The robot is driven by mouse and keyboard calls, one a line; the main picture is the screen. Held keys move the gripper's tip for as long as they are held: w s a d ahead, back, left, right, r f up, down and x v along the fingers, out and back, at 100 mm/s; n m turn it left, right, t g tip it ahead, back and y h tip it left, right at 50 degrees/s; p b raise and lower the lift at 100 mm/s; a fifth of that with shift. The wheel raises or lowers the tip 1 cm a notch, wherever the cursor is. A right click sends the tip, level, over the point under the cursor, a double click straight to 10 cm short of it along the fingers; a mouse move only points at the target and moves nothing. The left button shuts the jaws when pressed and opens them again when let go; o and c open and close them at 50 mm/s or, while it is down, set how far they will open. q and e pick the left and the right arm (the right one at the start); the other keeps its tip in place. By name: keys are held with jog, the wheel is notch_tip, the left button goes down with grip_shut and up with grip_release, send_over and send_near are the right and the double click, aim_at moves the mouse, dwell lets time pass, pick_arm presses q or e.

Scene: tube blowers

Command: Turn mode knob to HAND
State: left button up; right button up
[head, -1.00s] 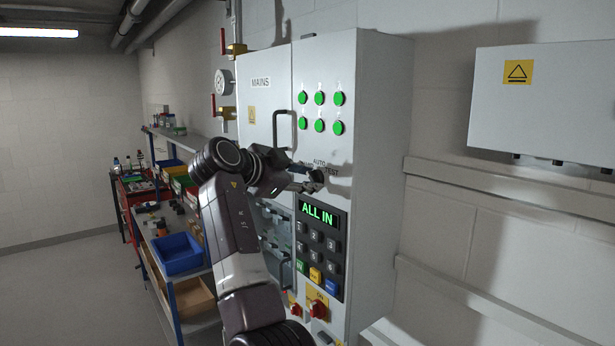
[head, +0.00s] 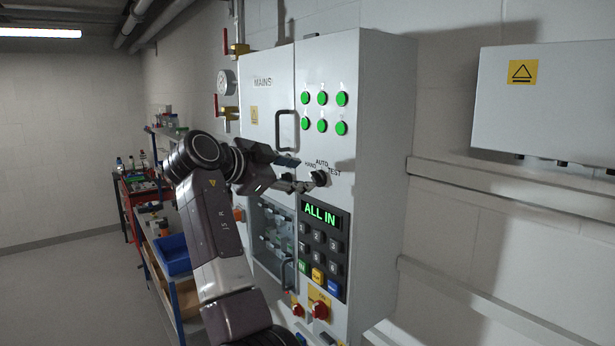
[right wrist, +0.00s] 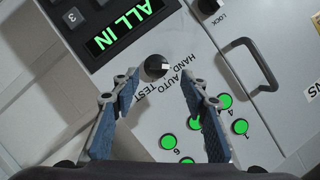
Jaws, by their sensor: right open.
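The mode knob (head: 319,178) is a small black dial on the grey cabinet's front, below the green lamps, with HAND, AUTO and TEST printed around it. In the right wrist view the knob (right wrist: 156,66) shows a light mark on its right side, on the side of the HAND and AUTO labels; I cannot tell exactly which it points at. My right gripper (head: 304,174) is open and empty just left of the knob. In the wrist view its blue-padded fingers (right wrist: 163,88) stand apart, with the knob beyond their tips and not gripped. My left gripper is not in view.
The ALL IN display and keypad (head: 322,246) sit below the knob. Green lamps (head: 322,112) are above it. A door handle (head: 286,131) sticks out at the left. A red rotary switch (head: 320,309) is lower down. A grey wall box (head: 545,100) hangs at right.

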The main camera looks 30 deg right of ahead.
jog(key=v, duration=0.7)
jog(key=shift+a, duration=0.2)
